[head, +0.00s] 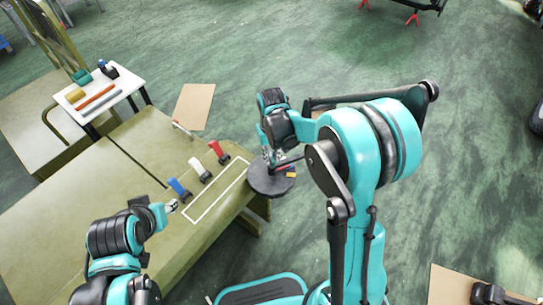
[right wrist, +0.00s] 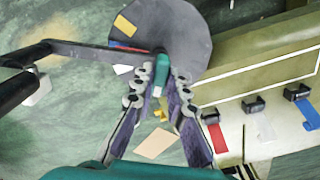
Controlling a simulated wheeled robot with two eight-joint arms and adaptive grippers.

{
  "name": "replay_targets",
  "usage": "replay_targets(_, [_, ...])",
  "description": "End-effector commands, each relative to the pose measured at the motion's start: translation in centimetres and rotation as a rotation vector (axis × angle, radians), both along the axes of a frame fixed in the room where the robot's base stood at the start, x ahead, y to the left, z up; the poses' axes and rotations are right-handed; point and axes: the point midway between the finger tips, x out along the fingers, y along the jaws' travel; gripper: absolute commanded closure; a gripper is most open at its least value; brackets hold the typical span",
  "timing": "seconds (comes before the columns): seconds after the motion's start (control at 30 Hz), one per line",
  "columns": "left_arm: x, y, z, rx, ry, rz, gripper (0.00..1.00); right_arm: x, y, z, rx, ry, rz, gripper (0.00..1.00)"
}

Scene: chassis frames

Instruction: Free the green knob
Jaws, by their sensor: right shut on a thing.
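My right gripper (head: 268,158) is over a dark round disc (head: 264,184) at the bench's right end. In the right wrist view, the right gripper (right wrist: 161,84) is shut on a green knob-like piece (right wrist: 162,63) at its fingertips, in front of the grey disc (right wrist: 185,35). A dark bar (right wrist: 95,49) runs in from the left and reaches this piece; I cannot tell whether they are joined. The piece's lower part is hidden between the fingers. My left gripper (head: 172,205) is beside the blue-handled clip (head: 178,187); its finger opening is too small to judge.
The olive bench (head: 150,225) also bears a white clip (head: 199,168) and a red clip (head: 218,151) by a white outlined rectangle. A yellow patch (right wrist: 124,25) lies on the disc. A white side table (head: 118,89) holds several coloured parts. Open floor lies beyond.

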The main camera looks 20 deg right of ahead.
Motion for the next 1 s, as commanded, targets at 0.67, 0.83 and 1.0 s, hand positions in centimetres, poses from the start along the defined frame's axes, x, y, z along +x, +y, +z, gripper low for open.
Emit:
replay_targets(0.67, [0.0, 0.0, -0.22, 0.0, 0.0, 0.0, 0.6, -0.03, 0.02, -0.04, 0.0, 0.001, 0.507, 1.0])
replay_targets(0.83, [0.0, 0.0, -0.24, 0.0, 0.0, 0.0, 0.6, -0.03, 0.02, -0.04, 0.001, 0.001, 0.557, 1.0])
replay_targets(1.0, [0.0, 0.0, -0.24, 0.0, 0.0, 0.0, 0.6, -0.04, 0.02, -0.04, 0.001, 0.001, 0.58, 1.0])
